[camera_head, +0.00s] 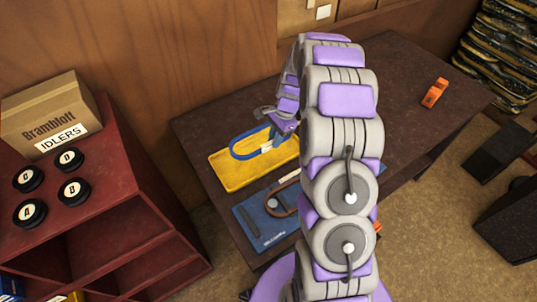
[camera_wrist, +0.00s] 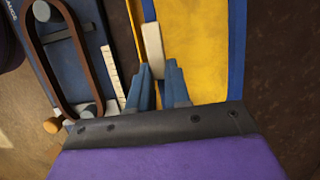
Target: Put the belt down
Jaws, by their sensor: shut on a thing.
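A blue belt loop (camera_head: 233,146) with a white tag (camera_head: 266,149) is over a yellow mat (camera_head: 232,180) on the dark table. My gripper (camera_head: 283,129) is shut on the belt near its tag. The wrist view shows the tag (camera_wrist: 153,50) just past my fingertips (camera_wrist: 160,82) and one side of the belt (camera_wrist: 237,50) across the yellow mat (camera_wrist: 205,40). I cannot tell whether the belt touches the mat. A brown belt (camera_wrist: 62,80) lies on a blue mat (camera_head: 255,228) beside the yellow one, partly hidden by my arm in the head view.
The dark table (camera_head: 400,70) has free room at its back right, near an orange object (camera_head: 435,92). A red shelf (camera_head: 105,190) at the left bears a cardboard box (camera_head: 45,110) and several black lettered discs (camera_head: 75,191). Dark stacked items (camera_head: 500,60) stand at the far right.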

